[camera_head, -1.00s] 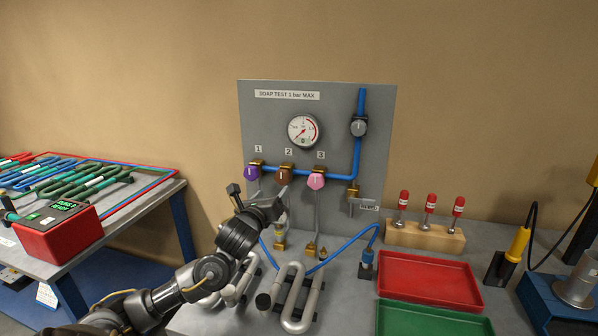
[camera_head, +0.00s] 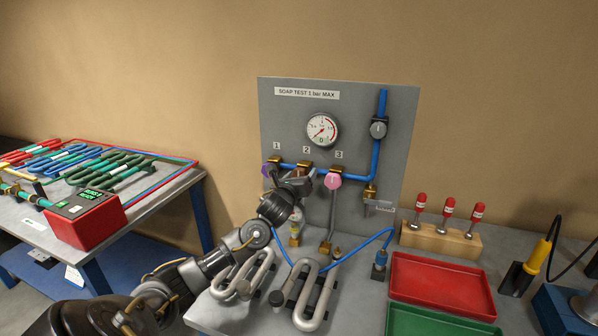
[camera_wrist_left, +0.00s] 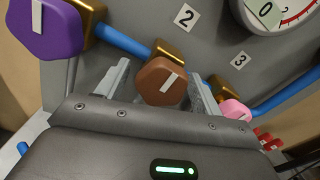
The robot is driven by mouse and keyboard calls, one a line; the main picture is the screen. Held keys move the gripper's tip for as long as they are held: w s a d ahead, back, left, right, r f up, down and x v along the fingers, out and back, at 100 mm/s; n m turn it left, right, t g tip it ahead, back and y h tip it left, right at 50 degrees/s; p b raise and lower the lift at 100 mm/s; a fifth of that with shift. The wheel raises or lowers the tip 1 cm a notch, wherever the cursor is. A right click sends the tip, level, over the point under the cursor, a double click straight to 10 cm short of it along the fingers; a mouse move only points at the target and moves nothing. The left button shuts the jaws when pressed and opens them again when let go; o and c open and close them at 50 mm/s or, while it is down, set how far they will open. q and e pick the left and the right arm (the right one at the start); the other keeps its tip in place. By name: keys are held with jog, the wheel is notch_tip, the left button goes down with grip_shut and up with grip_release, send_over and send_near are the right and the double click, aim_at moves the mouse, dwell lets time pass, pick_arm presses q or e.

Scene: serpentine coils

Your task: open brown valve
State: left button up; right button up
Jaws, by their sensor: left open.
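The brown valve (camera_wrist_left: 161,82) is a hexagonal knob with a white line, under label 2, in the middle of the left wrist view. In the head view the brown valve is mostly hidden behind my left gripper (camera_head: 290,180), which is raised at the panel. In the left wrist view my left gripper (camera_wrist_left: 160,90) is open, one finger on each side of the brown knob. I cannot tell whether the fingers touch it. The purple valve (camera_wrist_left: 47,28) is to its left and the pink valve (camera_wrist_left: 235,110) to its right. My right gripper is not in view.
The grey panel (camera_head: 350,105) carries a round gauge (camera_head: 322,130) and a blue pipe (camera_head: 377,160). Bent metal coils (camera_head: 312,295) lie on the bench below. A red tray (camera_head: 440,285) and a wooden block (camera_head: 440,240) with red-topped tools stand at the right.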

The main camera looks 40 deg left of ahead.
pick_arm(q)
jog(key=shift+w, duration=0.45)
jog(key=shift+a, duration=0.15)
jog(key=shift+s, duration=0.1)
jog(key=shift+c, duration=0.2)
